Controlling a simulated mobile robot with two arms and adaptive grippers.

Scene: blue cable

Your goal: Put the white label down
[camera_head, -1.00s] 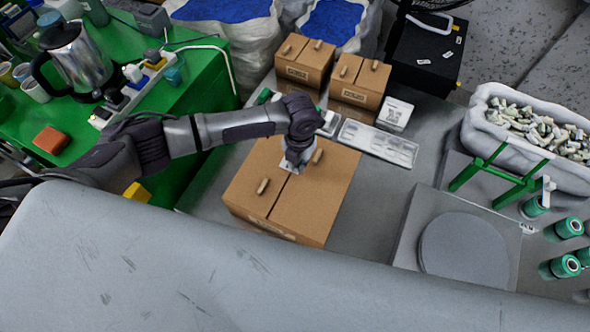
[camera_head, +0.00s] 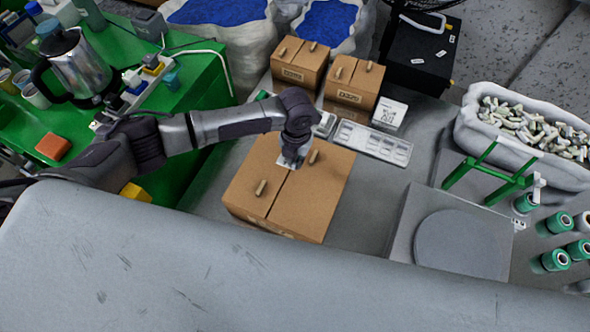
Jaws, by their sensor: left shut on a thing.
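The white label (camera_head: 288,163) is a small pale piece over the top of the large cardboard box (camera_head: 310,205), near its back edge. My left gripper (camera_head: 290,160) comes in from the left, points down and is shut on the label. The gripper hides part of the label, and I cannot tell whether the label touches the box top. My right gripper is not in view.
Two smaller boxes (camera_head: 299,65) (camera_head: 352,82) stand behind. A metal tray (camera_head: 372,142) and a small white box (camera_head: 389,114) are to the right. A grey scale-like plate (camera_head: 462,240), a green stand (camera_head: 490,175) and several green spools (camera_head: 557,260) stand further right. A green table (camera_head: 200,95) is at left.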

